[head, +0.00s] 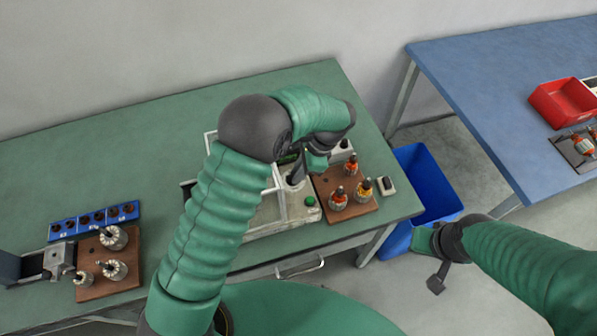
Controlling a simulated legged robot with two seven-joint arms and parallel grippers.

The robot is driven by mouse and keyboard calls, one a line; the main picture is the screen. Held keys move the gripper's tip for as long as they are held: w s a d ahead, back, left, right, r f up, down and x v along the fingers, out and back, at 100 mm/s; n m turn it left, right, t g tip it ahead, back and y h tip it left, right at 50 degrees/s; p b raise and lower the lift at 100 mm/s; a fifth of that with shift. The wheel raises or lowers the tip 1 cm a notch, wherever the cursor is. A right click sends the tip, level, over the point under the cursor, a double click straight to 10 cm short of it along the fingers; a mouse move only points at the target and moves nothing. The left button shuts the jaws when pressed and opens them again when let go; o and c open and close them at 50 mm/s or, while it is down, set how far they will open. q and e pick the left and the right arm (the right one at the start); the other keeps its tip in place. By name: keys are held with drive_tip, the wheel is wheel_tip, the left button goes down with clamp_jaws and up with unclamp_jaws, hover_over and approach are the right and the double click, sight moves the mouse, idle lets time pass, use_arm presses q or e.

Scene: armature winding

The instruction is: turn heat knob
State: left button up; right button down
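No part is clearly marked as the heat knob. A small light box with a dark round part on top (344,145) stands at the back of the green table, just right of my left gripper. My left gripper (297,172) points down over the white-framed machine (268,215), near the green button (310,201) on its right corner. My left arm and hand hide much of the machine, and the finger gap does not show clearly. My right gripper (436,283) hangs over the floor in front of the blue bin, away from the table; its finger gap is unclear.
A brown board (327,184) with orange-wound armatures and a small switch box (388,186) lie at the table's right. At left are a blue labelled rack (95,221) and a board with bare armatures (92,285). A blue bin (425,170) stands beside the table.

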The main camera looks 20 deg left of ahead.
use_arm(q)
drive_tip(key=shift+s+a, duration=0.1)
drive_tip(key=shift+a, duration=0.4)
clamp_jaws()
drive_tip(key=shift+d, duration=0.1)
use_arm(e)
drive_tip(key=shift+a+r, duration=0.1)
drive_tip(key=shift+a, duration=0.3)
use_arm(q)
drive_tip(key=shift+d, duration=0.1)
use_arm(e)
drive_tip(key=shift+d, duration=0.15)
drive_tip(key=shift+r, duration=0.1)
